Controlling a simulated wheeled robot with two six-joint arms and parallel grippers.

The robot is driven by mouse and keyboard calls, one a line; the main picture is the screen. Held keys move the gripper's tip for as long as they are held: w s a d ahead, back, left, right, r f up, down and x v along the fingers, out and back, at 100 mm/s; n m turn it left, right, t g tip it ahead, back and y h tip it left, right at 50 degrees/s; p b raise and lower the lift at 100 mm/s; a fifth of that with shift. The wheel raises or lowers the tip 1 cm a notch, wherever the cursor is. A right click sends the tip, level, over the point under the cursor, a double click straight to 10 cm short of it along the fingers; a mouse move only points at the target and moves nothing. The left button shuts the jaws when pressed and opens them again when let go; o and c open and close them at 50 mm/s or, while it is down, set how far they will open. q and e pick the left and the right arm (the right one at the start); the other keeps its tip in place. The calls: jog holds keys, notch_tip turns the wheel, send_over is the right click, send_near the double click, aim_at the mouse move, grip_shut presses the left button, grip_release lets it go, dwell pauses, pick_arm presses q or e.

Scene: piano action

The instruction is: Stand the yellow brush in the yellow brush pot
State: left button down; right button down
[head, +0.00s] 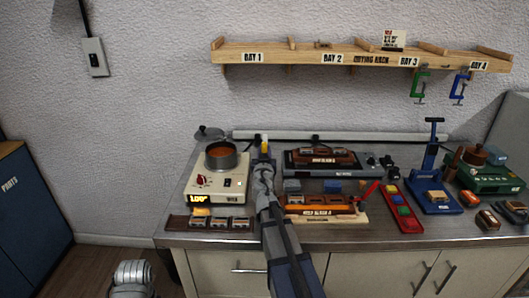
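A small yellow upright thing (264,146) with a pale top shows at the back of the bench, right of the hot plate. It is too small to tell whether it is the yellow brush, the yellow brush pot or both together. My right arm reaches up the middle of the view, and its gripper (263,159) is right at the yellow thing, seen from behind. The wrist hides the fingers and whatever they may hold. Part of my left arm shows at the bottom left; its gripper is not clearly in view.
A hot plate (204,191) with a pot (222,157) stands left of my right arm. Fixtures (320,207), a red tray (402,209) and a blue press (432,196) crowd the right. A drying rack (290,55) hangs above.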

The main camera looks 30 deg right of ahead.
jog(key=c, duration=0.7)
grip_release()
jog(key=shift+o, duration=0.2)
jog(key=shift+s, duration=0.1)
jog(key=v, duration=0.7)
jog(key=shift+s+a, duration=0.2)
jog(key=shift+s, duration=0.1)
